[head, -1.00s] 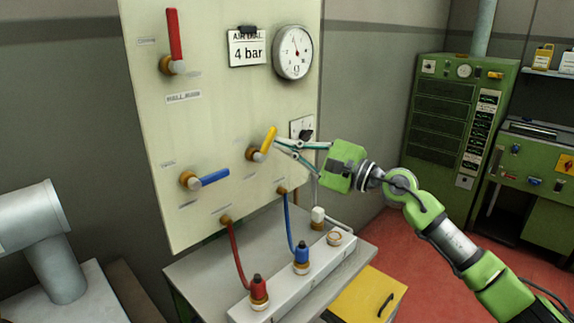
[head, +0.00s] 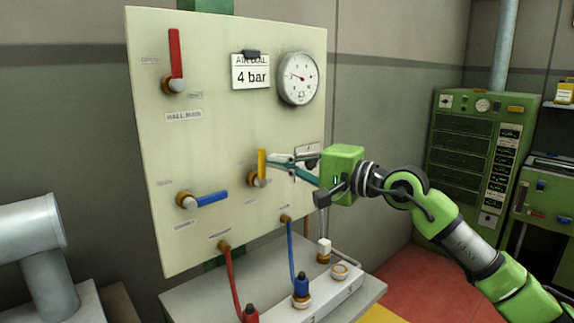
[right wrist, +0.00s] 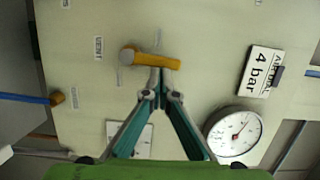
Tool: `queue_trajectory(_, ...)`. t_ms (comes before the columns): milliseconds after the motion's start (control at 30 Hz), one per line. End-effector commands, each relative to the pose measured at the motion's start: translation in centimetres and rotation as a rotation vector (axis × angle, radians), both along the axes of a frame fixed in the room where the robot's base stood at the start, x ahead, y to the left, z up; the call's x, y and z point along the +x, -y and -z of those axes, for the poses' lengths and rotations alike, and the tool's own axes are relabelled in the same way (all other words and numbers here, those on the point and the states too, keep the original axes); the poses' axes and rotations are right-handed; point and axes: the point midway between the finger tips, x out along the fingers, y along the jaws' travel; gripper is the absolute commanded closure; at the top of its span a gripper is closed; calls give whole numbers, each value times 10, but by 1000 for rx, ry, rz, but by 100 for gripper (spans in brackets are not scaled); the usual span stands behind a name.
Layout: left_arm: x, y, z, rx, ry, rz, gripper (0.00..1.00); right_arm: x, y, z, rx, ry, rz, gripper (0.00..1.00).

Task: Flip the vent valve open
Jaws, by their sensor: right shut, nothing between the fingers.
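The vent valve has a yellow handle (head: 262,162) on a brass body, low on the right of the cream panel (head: 225,130). The handle stands upright. In the right wrist view the yellow handle (right wrist: 160,60) lies beside a label reading VENT (right wrist: 98,47). My right gripper (head: 270,162) is shut and empty, its fingertips at the right side of the handle. In the right wrist view the closed tips (right wrist: 161,72) meet the handle's edge; I cannot tell whether they press on it. My left gripper is not in view.
The panel also bears a red upright handle (head: 175,53), a blue sideways handle (head: 212,198), a 4 bar sign (head: 251,72) and a round gauge (head: 298,78). Red and blue hoses hang below to a white manifold (head: 325,290). A green cabinet (head: 473,165) stands at the right.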

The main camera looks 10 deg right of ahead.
Motion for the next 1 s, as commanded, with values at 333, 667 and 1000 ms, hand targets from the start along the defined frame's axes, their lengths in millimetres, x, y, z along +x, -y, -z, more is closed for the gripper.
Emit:
queue_trajectory(333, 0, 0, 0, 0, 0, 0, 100, 0, -1, 1, -8, 3, 1, 100)
queue_trajectory(667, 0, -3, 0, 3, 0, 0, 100, -8, 10, 1, -8, 2, 4, 100)
queue_trajectory(1000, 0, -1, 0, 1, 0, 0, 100, -56, 62, 1, -10, 2, 5, 100)
